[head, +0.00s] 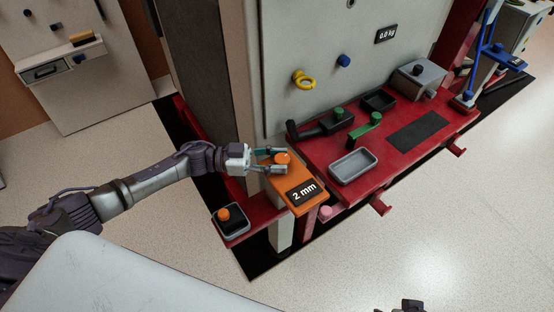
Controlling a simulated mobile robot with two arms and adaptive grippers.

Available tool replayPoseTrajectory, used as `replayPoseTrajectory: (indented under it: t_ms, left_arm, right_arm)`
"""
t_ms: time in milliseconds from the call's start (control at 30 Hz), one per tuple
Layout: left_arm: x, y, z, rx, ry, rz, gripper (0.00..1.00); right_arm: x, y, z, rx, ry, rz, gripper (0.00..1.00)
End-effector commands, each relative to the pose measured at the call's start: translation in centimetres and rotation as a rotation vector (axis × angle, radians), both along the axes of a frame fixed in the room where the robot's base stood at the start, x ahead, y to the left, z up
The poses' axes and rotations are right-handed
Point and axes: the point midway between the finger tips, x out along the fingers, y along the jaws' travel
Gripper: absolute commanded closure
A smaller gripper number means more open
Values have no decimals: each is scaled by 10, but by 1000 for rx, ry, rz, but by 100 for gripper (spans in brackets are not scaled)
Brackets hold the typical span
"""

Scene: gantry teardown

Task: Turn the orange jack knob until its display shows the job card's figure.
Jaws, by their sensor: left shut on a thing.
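The orange jack (308,202) stands at the near left corner of the red bench. Its black display reads "2 mm" (303,191). The round orange knob (283,158) sits on top of the jack's far end. My left gripper (281,162) comes in from the left and is shut on the knob, one finger on either side of it. I cannot make out a job card in this view.
A grey box with an orange button (223,214) sits on a red ledge left of the jack. The red bench holds a grey tray (353,167), green-handled parts (364,130) and a dark mat (418,131). A "0.0 kg" display (386,35) and yellow ring (304,80) are on the panel.

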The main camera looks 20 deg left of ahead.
Motion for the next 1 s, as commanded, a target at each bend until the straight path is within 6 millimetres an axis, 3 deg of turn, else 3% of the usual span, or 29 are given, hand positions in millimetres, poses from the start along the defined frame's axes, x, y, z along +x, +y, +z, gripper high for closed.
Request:
replayPoseTrajectory:
  t_ms: [67,100,233,667,1000]
  left_arm:
    - [0,0,0,-1,0,1,93]
    - [0,0,0,-1,0,1,55]
    - [0,0,0,-1,0,1,33]
    - [-2,9,0,1,1,4,33]
    - [-22,75,-1,4,1,5,33]
  right_arm:
    - [0,0,0,0,0,0,33]
    - [0,0,0,0,0,0,33]
    - [0,0,0,0,0,0,33]
    - [0,0,-1,1,0,1,33]
    - [0,0,-1,0,0,0,33]
